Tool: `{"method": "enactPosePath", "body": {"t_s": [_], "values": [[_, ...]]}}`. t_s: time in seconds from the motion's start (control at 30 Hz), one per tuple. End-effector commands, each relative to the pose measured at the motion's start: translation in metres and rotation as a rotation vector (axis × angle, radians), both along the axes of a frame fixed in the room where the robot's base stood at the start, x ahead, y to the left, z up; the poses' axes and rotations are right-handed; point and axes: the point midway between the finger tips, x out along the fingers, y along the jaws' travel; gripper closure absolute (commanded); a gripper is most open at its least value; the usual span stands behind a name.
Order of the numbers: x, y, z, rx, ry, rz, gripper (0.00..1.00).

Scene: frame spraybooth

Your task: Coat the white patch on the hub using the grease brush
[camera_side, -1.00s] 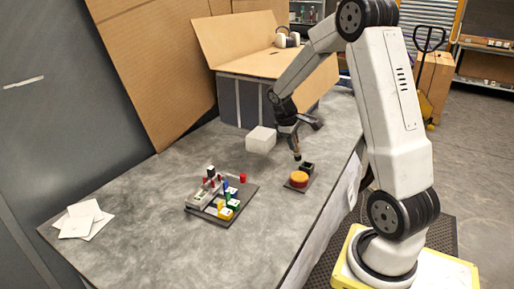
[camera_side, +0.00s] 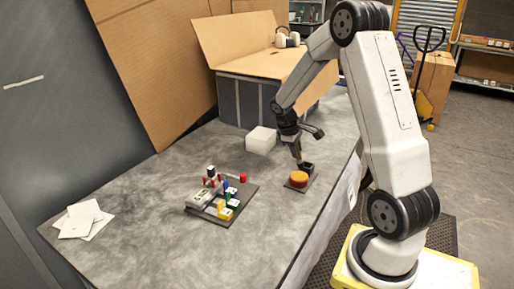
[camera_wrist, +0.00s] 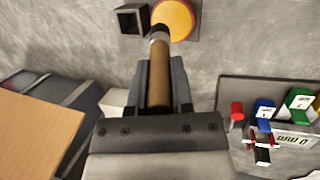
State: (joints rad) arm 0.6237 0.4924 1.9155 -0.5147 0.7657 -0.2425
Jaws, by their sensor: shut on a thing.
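My gripper (camera_side: 294,141) is shut on the grease brush (camera_wrist: 159,75), which has a brown handle and a dark collar. It also shows in the side view (camera_side: 297,153), pointing down. In the side view the pot (camera_side: 299,179) is on a small dark plate. A dark board (camera_side: 217,217) carries a grey device and coloured blocks. I cannot make out for sure which thing is the hub or its white patch.
A black square holder (camera_wrist: 131,18) stands beside the pot. A white block (camera_side: 261,140) and a large open cardboard box (camera_side: 250,65) are behind, to the left. White sheets (camera_side: 80,218) lie at the far left. The grey bench between sheets and board is clear.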

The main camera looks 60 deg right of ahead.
Motion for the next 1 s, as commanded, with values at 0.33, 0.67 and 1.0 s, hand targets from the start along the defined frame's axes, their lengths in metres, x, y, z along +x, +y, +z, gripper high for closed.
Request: {"method": "enactPosePath", "body": {"t_s": [0.33,0.67,1.0], "values": [[0.000,0.000,-0.022,0.001,0.000,0.001,1.00],[0.000,0.000,-0.026,0.000,0.000,0.001,1.00],[0.000,0.000,-0.026,0.000,0.000,0.001,1.00]]}}
